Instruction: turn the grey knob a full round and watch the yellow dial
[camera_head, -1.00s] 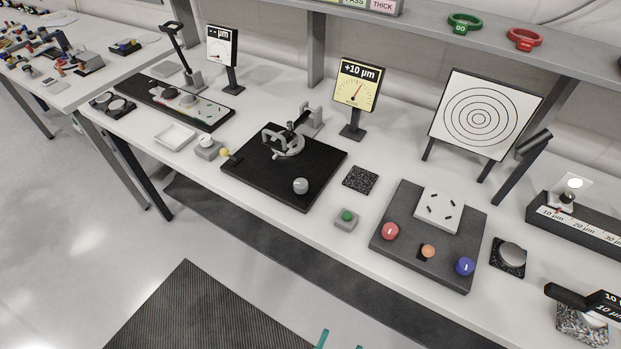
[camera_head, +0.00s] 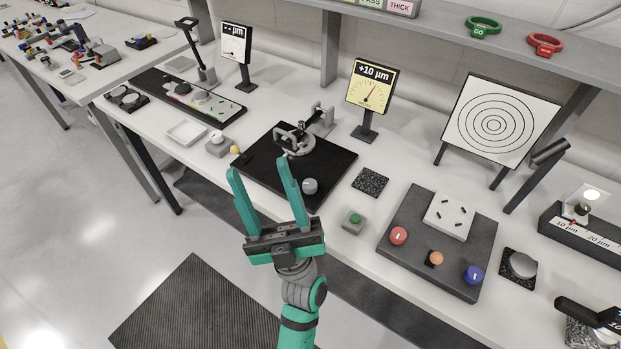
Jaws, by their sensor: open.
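The grey knob (camera_head: 310,186) stands on the front right part of a black plate (camera_head: 335,165), with a grey ring-shaped fixture (camera_head: 295,141) behind it. The yellow dial (camera_head: 370,88) stands on a dark post behind the plate; it reads "+10 µm" and its red needle leans up and right. My gripper (camera_head: 257,177) is open and empty, its two teal fingers pointing up in the picture. The right fingertip overlaps the plate just left of the knob in the picture; it does not hold the knob. The knob is in plain sight.
A small box with a green button (camera_head: 354,219) sits right of the plate. A dark board (camera_head: 398,262) with red, orange and blue knobs lies further right. A white dial (camera_head: 235,43) and a ringed target (camera_head: 499,121) stand at the back. The table's front edge lies near my gripper.

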